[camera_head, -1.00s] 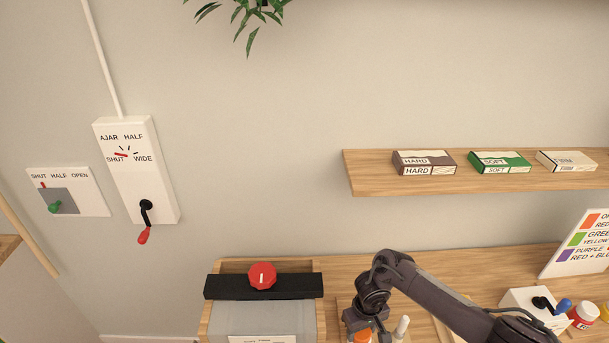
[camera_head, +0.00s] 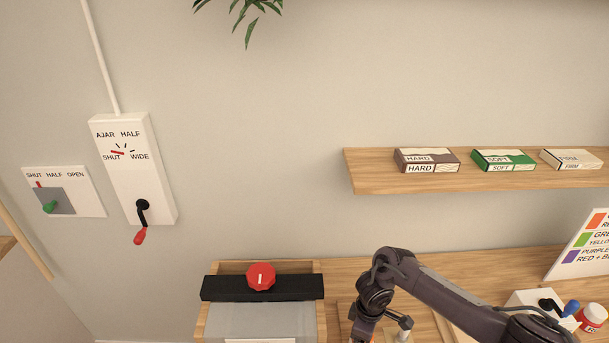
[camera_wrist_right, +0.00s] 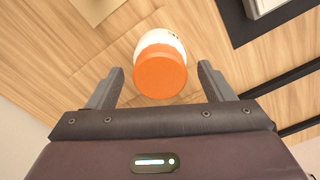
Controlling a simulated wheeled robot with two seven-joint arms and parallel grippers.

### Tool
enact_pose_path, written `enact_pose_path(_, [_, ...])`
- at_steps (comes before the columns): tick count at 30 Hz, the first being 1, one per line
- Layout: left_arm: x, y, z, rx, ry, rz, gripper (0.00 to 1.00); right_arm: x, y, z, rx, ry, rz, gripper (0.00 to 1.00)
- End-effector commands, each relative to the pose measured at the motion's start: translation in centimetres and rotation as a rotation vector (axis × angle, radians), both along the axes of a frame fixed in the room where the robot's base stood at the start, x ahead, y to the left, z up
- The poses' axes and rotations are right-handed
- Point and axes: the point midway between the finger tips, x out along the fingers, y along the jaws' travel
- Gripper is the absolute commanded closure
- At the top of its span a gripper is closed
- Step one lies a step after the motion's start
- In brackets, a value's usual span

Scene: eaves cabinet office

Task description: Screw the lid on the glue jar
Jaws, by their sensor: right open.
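An orange round lid (camera_wrist_right: 160,72) shows in the right wrist view, seen from above, with a white jar body (camera_wrist_right: 161,42) beyond it. I take this to be the glue jar, but no label is readable. The lid appears to sit over the jar; I cannot tell whether it is seated or tight. My right gripper (camera_wrist_right: 160,78) is open, one finger on each side of the lid with gaps between. In the head view its arm (camera_head: 410,285) reaches to the bench, and the fingertips and jar are cut off or hidden. My left gripper is not in view.
A box with a black bar and red knob (camera_head: 261,277) stands left of my right arm. A wooden shelf (camera_head: 375,180) with several small boxes is above. A white crank box (camera_head: 530,300) and a red jar (camera_head: 592,316) are at the right.

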Motion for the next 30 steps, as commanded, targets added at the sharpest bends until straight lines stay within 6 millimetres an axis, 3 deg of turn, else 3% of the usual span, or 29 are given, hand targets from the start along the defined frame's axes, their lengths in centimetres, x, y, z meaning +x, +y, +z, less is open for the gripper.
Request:
enact_pose_path(1, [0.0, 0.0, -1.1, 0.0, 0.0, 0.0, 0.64, 0.1, 0.0, -0.5, 0.001, -0.003, 0.095, 0.25])
enact_pose_path(9, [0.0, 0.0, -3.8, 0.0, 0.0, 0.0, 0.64, 0.1, 0.1, -0.4, 0.0, -0.002, 0.578, 0.25])
enact_pose_path(17, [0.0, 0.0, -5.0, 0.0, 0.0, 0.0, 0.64, 0.0, 0.0, -0.4, 0.0, -0.001, 0.769, 0.25])
enact_pose_path(30, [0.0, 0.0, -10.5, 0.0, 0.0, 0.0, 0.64, 0.1, 0.0, -0.6, 0.0, -0.003, 1.455, 0.25])
